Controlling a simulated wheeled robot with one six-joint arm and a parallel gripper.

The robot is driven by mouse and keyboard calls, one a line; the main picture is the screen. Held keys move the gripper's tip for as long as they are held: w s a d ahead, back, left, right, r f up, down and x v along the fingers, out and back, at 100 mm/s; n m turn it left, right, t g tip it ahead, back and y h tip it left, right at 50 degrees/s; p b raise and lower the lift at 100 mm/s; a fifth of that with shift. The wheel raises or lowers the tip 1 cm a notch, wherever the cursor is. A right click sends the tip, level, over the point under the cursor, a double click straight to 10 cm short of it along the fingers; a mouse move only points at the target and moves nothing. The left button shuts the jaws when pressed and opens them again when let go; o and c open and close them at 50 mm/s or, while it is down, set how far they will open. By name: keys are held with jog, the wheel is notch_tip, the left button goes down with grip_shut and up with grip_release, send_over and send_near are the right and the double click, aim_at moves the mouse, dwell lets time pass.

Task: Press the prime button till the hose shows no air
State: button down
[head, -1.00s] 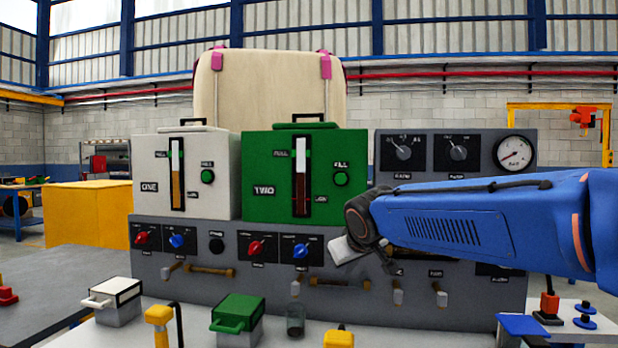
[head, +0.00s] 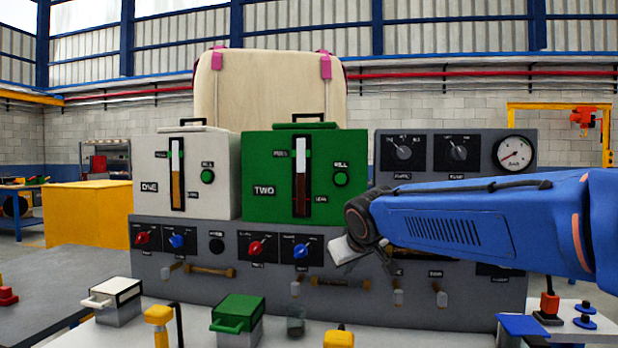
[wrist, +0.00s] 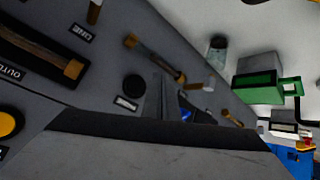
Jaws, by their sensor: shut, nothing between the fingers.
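My gripper (head: 340,251) is shut and empty, in front of the lower grey panel (head: 200,290), right of the blue knob (head: 301,251). In the wrist view, a round black button (wrist: 134,88) with a small pale label sits on the panel; I cannot read the label. A yellow button (wrist: 8,124) shows at the left edge there. A brown-filled hose (wrist: 45,57) lies in a dark window beside lettering like "OUTLET"; whether air is in it is too small to tell. In the head view, my arm hides the panel's right part. Contact with a button cannot be told.
A white tank (head: 150,200) and a green tank (head: 262,215) with level tubes stand on the panel. A gauge (head: 514,153) is at right. A white box (head: 118,297), a green box (head: 238,312) and a glass jar (head: 296,327) stand on the bench in front.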

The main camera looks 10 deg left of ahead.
dwell(0.3)
jog(key=s, duration=0.3)
jog(key=shift+s, duration=0.4)
jog(key=w, duration=0.8)
jog(key=shift+w, duration=0.4)
jog(key=shift+w+d, duration=0.1)
jog(key=shift+w, duration=0.05)
dwell(1.8)
jog(key=shift+w, duration=0.25)
